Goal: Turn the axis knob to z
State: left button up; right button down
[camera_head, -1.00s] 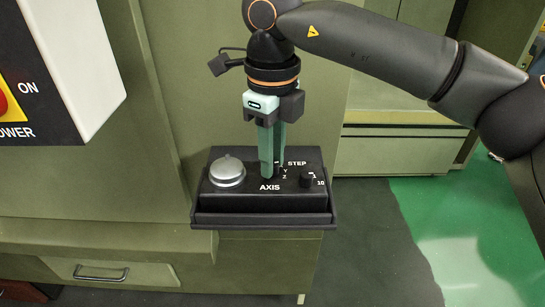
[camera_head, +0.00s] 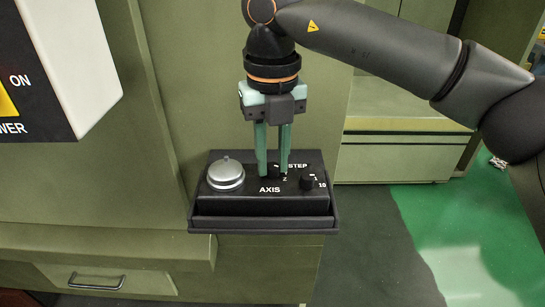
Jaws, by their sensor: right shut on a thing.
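The black control box (camera_head: 240,205) sits on a small shelf against the green machine. The axis knob (camera_head: 273,171) is a small dark knob above the white word AXIS, partly hidden by my fingers. My right gripper (camera_head: 273,172) points straight down from above, with one teal finger on each side of the knob, shut on it. A Z mark shows just right of the right finger. The knob's pointer is too hidden to read. My left gripper is not in view.
The small black step knob (camera_head: 307,182) is close on the right. A white power panel (camera_head: 75,60) juts in at upper left. A drawer handle (camera_head: 96,282) is below.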

aim_at(272, 165)
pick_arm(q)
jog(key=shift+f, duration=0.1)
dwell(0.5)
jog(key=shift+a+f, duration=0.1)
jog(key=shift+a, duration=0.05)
pick_arm(e)
jog(key=c, duration=0.7)
grip_release()
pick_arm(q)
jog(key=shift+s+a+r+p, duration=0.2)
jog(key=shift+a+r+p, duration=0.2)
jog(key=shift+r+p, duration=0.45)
pick_arm(e)
notch_tip(272, 165, up, 13)
jog(key=shift+f, duration=0.2)
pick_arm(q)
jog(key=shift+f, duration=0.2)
